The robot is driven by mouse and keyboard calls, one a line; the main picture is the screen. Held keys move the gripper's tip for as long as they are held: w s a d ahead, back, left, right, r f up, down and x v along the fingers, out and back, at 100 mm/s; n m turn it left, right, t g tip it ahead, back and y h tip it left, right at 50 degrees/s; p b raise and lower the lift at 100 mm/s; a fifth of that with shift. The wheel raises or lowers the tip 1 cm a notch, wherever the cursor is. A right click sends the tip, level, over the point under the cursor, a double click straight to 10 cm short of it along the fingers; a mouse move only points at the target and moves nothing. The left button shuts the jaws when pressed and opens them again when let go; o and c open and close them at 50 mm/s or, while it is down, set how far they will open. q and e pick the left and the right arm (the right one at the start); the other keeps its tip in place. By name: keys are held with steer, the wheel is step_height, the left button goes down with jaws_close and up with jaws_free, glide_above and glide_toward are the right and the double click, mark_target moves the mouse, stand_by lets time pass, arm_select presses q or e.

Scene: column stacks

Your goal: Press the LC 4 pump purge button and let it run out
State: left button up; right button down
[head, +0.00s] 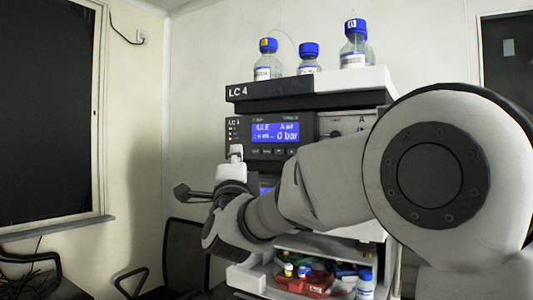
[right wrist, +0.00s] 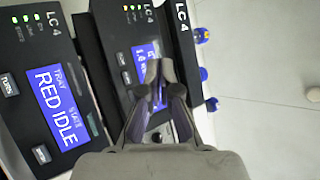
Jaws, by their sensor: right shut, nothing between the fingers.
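The LC 4 stack stands ahead of me in the head view. Its pump module (head: 312,124) has a lit blue display (head: 275,132) showing "0 bar", with a row of small buttons (head: 267,151) below it. My right gripper (head: 236,152) is shut and empty, its tips in front of the left part of the pump panel. In the right wrist view the right gripper (right wrist: 154,70) covers part of the pump panel (right wrist: 120,35) and its display (right wrist: 144,55). Contact with the panel cannot be told. I cannot make out which button is the purge button. My left gripper is not in view.
Blue-capped bottles (head: 354,45) stand on the top tray (head: 345,82). In the right wrist view, a neighbouring module (right wrist: 40,75) shows "RED IDLE". A red tray (head: 304,284) with small vials sits low in the stack. A dark chair (head: 186,252) stands at left.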

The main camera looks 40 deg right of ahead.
mark_target(268, 151)
steer(key=shift+w+d+p, duration=0.3)
steer(key=shift+w+d, duration=0.25)
steer(key=shift+d, duration=0.8)
steer(key=shift+w+d+p, duration=0.35)
steer(key=shift+w+d, duration=0.2)
steer(key=shift+d, duration=0.85)
steer(key=shift+w+d+p, duration=0.3)
steer(key=shift+w+d, duration=0.25)
steer(key=shift+d, duration=0.8)
steer(key=shift+d, duration=0.1)
steer(key=shift+d, duration=0.1)
steer(key=shift+w+d, duration=0.15)
steer(key=shift+d, duration=0.05)
